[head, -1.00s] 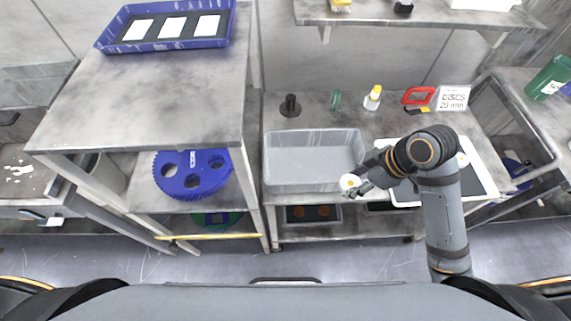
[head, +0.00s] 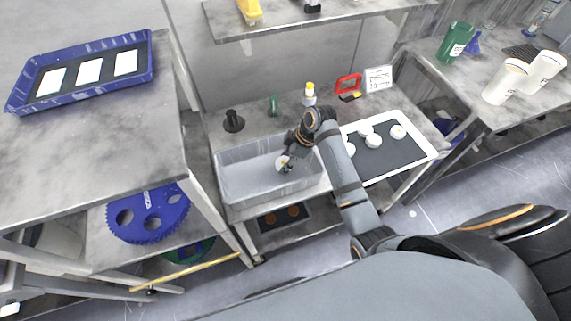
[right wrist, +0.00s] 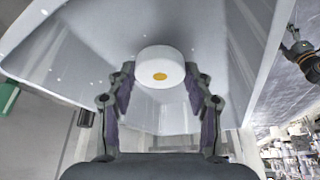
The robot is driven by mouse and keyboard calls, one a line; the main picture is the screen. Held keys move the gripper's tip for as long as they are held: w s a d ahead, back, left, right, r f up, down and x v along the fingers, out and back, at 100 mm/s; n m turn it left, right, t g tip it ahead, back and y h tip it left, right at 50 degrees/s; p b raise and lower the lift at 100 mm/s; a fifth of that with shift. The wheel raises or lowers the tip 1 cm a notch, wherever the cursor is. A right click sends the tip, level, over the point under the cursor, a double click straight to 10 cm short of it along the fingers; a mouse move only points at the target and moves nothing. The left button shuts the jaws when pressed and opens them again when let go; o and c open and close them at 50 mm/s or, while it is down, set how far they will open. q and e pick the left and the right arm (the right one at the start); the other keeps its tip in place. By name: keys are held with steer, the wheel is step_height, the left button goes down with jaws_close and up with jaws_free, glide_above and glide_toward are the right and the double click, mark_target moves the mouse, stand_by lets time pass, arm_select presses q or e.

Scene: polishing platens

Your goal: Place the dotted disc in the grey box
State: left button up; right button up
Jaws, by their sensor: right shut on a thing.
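The dotted disc (right wrist: 160,65) is white with one orange-yellow dot and sits between the fingertips of my right gripper (right wrist: 158,85). In the head view my right gripper (head: 287,165) holds the disc (head: 281,162) over the grey box (head: 222,184), inside its rim near the right end. The box looks empty. Its pale walls also fill much of the right wrist view (right wrist: 80,45). A dark jointed part with an orange ring, apparently my left gripper (right wrist: 290,38), shows small at the right edge of the right wrist view; its fingers are too small to read.
A dark mat with a white border (head: 432,152) bears several white discs right of my arm. A black spool (head: 233,121), a green item (head: 274,105) and a yellow-capped bottle (head: 309,95) stand behind the box. A shelf (head: 320,22) hangs above.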

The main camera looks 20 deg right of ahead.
steer(key=shift+w+a+f, duration=0.1)
steer(key=shift+w+f, duration=0.05)
step_height(320, 180, down, 2)
steer(key=shift+f+p, duration=0.25)
steer(key=shift+p, duration=0.3)
steer(key=shift+w+f, duration=0.1)
steer(key=shift+f, duration=0.35)
steer(key=shift+f, duration=0.1)
steer(key=o, duration=1.2)
